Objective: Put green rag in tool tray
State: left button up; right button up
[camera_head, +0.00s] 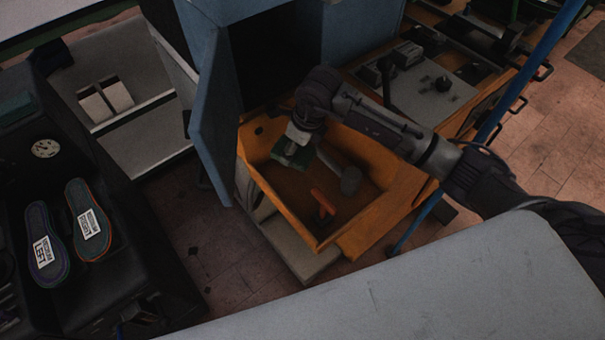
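The tool tray (373,208) is an orange open box in the middle of the view, in front of a blue cabinet. The green rag (281,157) is a small dark green patch at the tray's back left, inside its outline. My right gripper (293,146) reaches over the tray from the right and points down with its fingertips at the rag. The fingers partly cover the rag, and I cannot tell whether they are closed on it or whether it touches the tray floor. My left gripper is out of view.
In the tray lie a grey-headed tool (350,181) and a red-orange handled item (323,203). The blue cabinet door (208,110) stands open at the tray's left. A pale table top (430,285) fills the front. Two insoles (68,230) lie on a black machine at left.

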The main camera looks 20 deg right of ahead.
aim_at(301, 153)
jog(key=x, duration=0.2)
jog(key=s+x, duration=0.1)
jog(key=x, duration=0.1)
jog(key=shift+d+f, duration=0.25)
jog(key=shift+f, duration=1.95)
jog(key=shift+f, duration=0.1)
jog(key=o, duration=1)
jog(key=v, duration=1.2)
